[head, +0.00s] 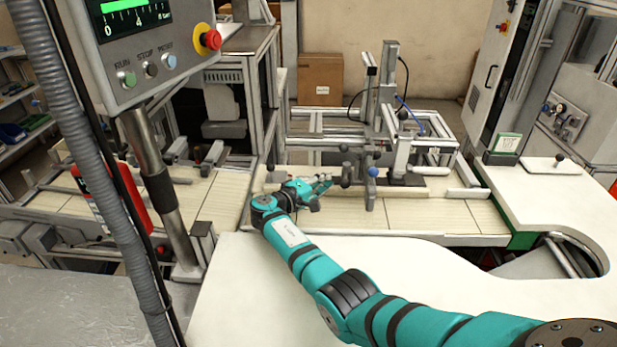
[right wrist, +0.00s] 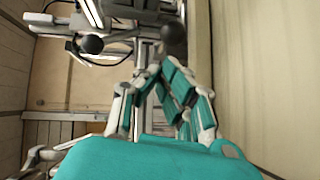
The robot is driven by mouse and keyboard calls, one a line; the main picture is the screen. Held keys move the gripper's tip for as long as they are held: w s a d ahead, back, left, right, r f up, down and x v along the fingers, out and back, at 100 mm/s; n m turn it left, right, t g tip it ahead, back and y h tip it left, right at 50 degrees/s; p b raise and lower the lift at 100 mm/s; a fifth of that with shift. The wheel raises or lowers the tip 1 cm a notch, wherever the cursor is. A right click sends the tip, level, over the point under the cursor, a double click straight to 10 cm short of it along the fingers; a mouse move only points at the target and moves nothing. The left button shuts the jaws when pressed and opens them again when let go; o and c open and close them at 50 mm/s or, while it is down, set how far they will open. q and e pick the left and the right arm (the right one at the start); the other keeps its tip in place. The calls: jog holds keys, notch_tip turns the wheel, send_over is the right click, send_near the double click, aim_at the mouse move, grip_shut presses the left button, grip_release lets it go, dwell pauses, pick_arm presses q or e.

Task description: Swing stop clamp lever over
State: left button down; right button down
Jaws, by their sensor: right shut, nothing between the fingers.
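My right gripper (head: 325,184) is at the end of the teal arm, over the front part of the conveyor, with its fingers pointing right. In the right wrist view its fingers (right wrist: 158,72) are together and empty. Just beyond the fingertips is the stop clamp, with a dark ball-ended lever (head: 346,168) and a blue clamp body (head: 372,172). In the right wrist view a dark ball knob (right wrist: 173,36) stands just past the fingertips; I cannot tell whether they touch. A second dark ball (right wrist: 90,43) is farther left. My left gripper is out of view.
An aluminium frame (head: 388,95) with posts and cables stands behind the clamp. A control panel (head: 150,45) on a post and a grey hose (head: 60,110) fill the left. The white worktop (head: 430,275) in front is bare apart from my arm.

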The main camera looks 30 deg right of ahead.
aim_at(345, 177)
jog(key=shift+s+d, duration=0.35)
jog(key=shift+d, duration=0.2)
jog(key=shift+f, duration=0.1)
jog(key=p, duration=0.1)
jog(key=s+d+t+p, duration=0.1)
jog(key=p, duration=0.1)
jog(key=shift+d+r+n+y, duration=0.2)
jog(key=shift+n+y, duration=0.1)
jog(key=shift+n, duration=0.1)
jog(key=shift+s+d+f+n+t, duration=0.15)
jog(key=shift+s+n+t, duration=0.15)
jog(key=shift+t, duration=0.3)
jog(key=shift+f, duration=0.1)
